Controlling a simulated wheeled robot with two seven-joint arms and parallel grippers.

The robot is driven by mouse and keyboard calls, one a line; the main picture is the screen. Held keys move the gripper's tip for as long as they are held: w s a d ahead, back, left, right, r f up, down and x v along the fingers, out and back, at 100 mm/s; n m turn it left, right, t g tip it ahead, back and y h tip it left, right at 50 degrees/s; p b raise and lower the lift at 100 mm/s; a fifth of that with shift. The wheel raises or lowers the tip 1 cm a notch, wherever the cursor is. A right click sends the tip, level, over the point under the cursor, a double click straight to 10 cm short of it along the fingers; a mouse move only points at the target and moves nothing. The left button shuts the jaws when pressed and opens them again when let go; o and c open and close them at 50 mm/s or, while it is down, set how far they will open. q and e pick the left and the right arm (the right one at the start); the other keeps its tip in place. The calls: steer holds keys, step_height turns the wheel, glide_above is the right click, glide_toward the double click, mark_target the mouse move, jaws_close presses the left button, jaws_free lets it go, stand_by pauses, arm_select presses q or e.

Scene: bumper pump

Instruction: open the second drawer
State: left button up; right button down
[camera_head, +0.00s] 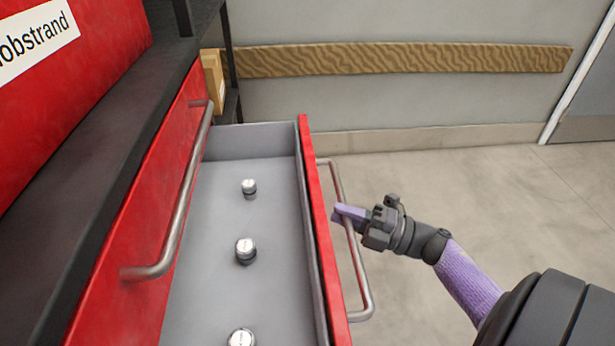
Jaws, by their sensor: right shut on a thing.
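A red cabinet drawer (318,240) stands pulled out, with its grey inside showing. Its metal bar handle (359,272) runs along the outer side of its red front. My right gripper (342,213) comes in from the right and is shut on this handle near its middle. Another red drawer front (150,232) with a bar handle (176,225) is above and to the left, flush with the cabinet. My left gripper is not in view.
Three small silver-topped cylinders (245,250) stand in a row on the drawer floor. A dark cabinet top edge (100,140) is at left. Cardboard boxes (213,80) sit on a shelf behind. The floor at right (480,200) is clear.

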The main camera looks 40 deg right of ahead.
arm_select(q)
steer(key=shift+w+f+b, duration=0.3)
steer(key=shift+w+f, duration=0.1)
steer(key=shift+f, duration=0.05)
arm_select(e)
steer(key=shift+s+d, duration=0.55)
steer(key=shift+d, duration=0.25)
steer(key=shift+s+d, duration=0.55)
steer(key=shift+d, duration=0.2)
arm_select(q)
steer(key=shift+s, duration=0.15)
arm_select(e)
steer(key=c, duration=0.8)
jaws_free()
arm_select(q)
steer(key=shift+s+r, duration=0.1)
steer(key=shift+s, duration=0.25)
arm_select(e)
steer(key=shift+o, duration=1)
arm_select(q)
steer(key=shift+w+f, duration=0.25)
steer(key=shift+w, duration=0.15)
arm_select(e)
steer(key=v, duration=1)
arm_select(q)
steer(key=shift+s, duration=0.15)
